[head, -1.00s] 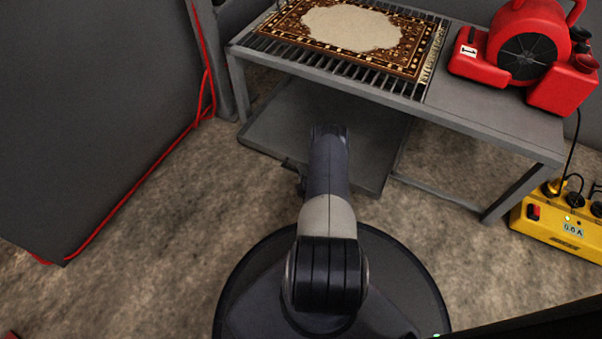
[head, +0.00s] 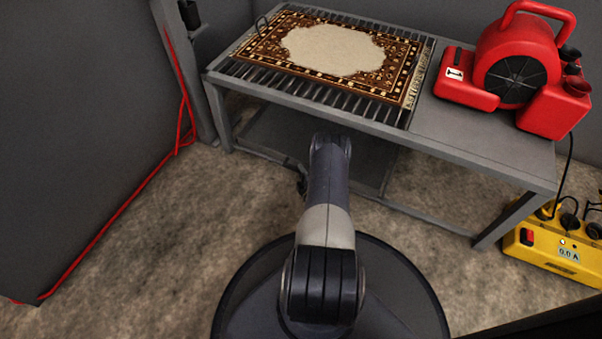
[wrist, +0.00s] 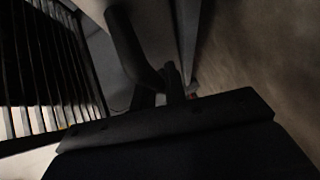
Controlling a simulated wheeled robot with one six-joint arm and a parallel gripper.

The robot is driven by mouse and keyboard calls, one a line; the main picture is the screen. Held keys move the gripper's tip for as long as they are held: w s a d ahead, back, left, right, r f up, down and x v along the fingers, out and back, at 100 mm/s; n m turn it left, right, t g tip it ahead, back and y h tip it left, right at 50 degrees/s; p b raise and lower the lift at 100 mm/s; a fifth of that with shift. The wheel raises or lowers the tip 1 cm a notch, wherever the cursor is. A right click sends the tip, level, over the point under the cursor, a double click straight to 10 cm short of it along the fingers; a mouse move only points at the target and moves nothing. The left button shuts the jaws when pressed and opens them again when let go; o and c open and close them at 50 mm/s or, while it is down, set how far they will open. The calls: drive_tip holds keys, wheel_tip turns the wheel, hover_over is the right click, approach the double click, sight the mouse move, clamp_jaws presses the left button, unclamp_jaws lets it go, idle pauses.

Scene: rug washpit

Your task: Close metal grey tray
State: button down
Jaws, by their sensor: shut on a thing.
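The metal grey tray (head: 362,168) is under the slatted bench, with its front part visible between the bench legs. My arm hides its middle. My gripper (head: 298,170) is at the tray's front edge, mostly hidden behind my arm. In the dark wrist view, my gripper (wrist: 172,82) is shut at the tray's edge. The exact part it grips is hard to make out.
The grey bench (head: 470,145) carries a patterned rug (head: 330,50) on its slats and a red blower (head: 515,75). A yellow power box (head: 550,255) stands on the floor at right. A grey panel with red cord (head: 80,140) stands at left. Floor between is clear.

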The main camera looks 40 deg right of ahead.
drive_tip(key=shift+d, duration=0.25)
drive_tip(key=c, duration=1.5)
unclamp_jaws()
drive_tip(key=shift+w, duration=0.1)
drive_tip(key=shift+o, duration=0.2)
drive_tip(key=shift+a, duration=0.1)
